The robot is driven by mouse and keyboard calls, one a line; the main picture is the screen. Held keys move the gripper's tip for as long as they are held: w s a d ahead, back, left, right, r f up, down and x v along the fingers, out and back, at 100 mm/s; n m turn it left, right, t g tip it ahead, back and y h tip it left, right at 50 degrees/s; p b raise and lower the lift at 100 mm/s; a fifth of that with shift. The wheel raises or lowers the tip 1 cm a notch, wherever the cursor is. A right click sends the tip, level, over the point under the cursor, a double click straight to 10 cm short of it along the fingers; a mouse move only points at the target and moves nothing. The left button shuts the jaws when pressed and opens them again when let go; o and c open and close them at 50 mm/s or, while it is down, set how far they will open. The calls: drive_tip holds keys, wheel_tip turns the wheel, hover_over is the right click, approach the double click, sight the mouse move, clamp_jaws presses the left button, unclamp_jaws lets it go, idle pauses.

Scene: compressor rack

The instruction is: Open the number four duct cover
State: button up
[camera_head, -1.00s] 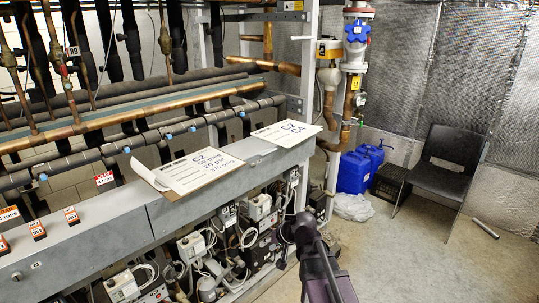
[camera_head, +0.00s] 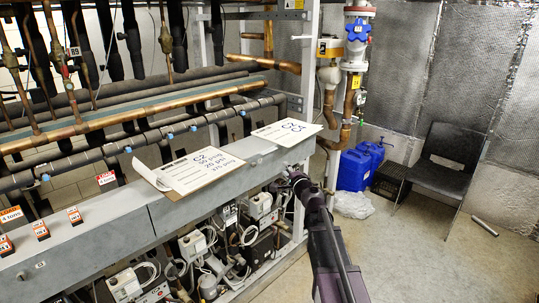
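A long grey metal duct (camera_head: 105,240) runs along the front of the rack, from the lower left to the middle of the head view. Its cover is in sections, with a seam left of the middle. I cannot read a number four on any section. The right section (camera_head: 262,158) lies flat along the rack's top edge. My gripper (camera_head: 291,171) is at the right end of the duct, close to its front face. It is small and dark here, so I cannot tell whether it touches the duct or whether its fingers are open.
Two white cards, C2 (camera_head: 200,171) and C1 (camera_head: 286,132), lie on the duct. Orange labels (camera_head: 74,215) stand at left. Compressors (camera_head: 192,244) sit below. Blue containers (camera_head: 354,170) and a black chair (camera_head: 440,165) are at right. The floor (camera_head: 440,260) there is mostly clear.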

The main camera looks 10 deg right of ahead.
sight(270, 152)
drive_tip(key=shift+w, duration=0.1)
idle(0.3)
drive_tip(key=x, duration=1.3)
drive_tip(key=shift+w, duration=0.3)
drive_tip(key=shift+r, duration=0.1)
drive_tip(key=shift+c, duration=0.2)
